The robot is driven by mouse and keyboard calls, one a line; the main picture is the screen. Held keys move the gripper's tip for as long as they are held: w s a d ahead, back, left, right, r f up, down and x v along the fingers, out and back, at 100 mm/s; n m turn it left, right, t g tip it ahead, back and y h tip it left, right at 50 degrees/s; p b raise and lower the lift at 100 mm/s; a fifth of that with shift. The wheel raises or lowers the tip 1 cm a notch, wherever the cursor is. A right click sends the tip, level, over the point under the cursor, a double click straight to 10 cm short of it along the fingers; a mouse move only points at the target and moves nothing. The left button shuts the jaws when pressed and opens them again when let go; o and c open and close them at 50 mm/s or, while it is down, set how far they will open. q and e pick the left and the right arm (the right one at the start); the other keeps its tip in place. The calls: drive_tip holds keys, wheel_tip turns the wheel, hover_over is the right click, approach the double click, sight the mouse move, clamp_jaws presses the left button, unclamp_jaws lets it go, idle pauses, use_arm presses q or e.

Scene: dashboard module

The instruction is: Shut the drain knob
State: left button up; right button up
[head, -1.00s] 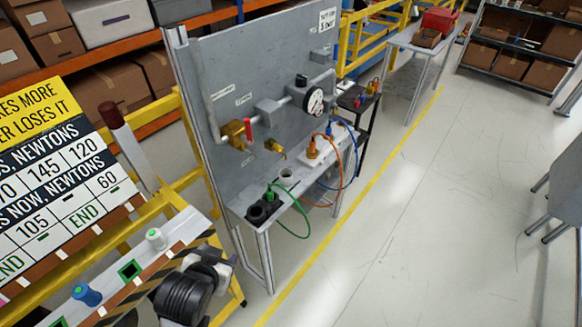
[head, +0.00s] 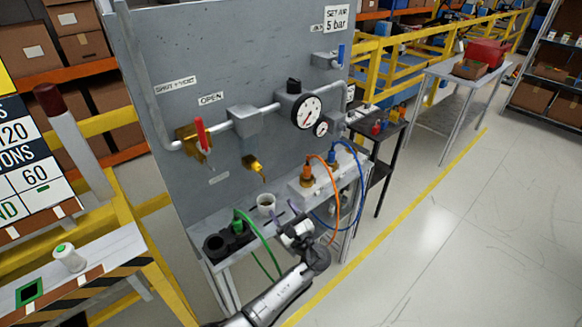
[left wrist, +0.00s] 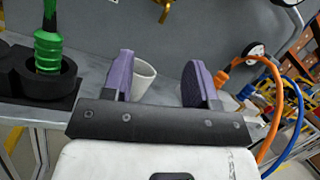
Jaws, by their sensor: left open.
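A brass fitting (head: 253,166) with a small spout sticks out of the grey panel above a white cup (head: 266,204); I take it for the drain, but its knob is too small to read. Its lower tip (left wrist: 164,12) shows at the top of the left wrist view. My left gripper (head: 294,214) is open and empty, below and right of the brass fitting, close to the cup. In the left wrist view, its purple fingers (left wrist: 157,82) stand apart with the cup (left wrist: 144,80) beyond them, beside the left finger. My right gripper is out of view.
A red lever (head: 201,134), a pressure gauge (head: 307,112) and pipes are on the panel. A black holder with a green plug (head: 238,221) stands left of the cup. Orange (head: 335,205) and blue (head: 361,190) hoses loop on the right. The floor at right is clear.

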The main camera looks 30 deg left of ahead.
sight(259, 170)
use_arm(q)
drive_tip(key=w+a+r+m, duration=0.1)
drive_tip(key=a+r+m, duration=0.1)
drive_tip(key=a, duration=0.1)
drive_tip(key=w+a+r+m+b, duration=0.1)
drive_tip(key=w+a+r+m, duration=0.1)
drive_tip(key=a, duration=0.2)
drive_tip(key=w+a+r+m+t+b, duration=0.1)
drive_tip(key=w+a+r+m, duration=0.1)
drive_tip(key=a+m, duration=0.1)
drive_tip(key=shift+a+r+y, duration=0.1)
drive_tip(key=shift+a+y, duration=0.2)
drive_tip(key=shift+a, duration=0.45)
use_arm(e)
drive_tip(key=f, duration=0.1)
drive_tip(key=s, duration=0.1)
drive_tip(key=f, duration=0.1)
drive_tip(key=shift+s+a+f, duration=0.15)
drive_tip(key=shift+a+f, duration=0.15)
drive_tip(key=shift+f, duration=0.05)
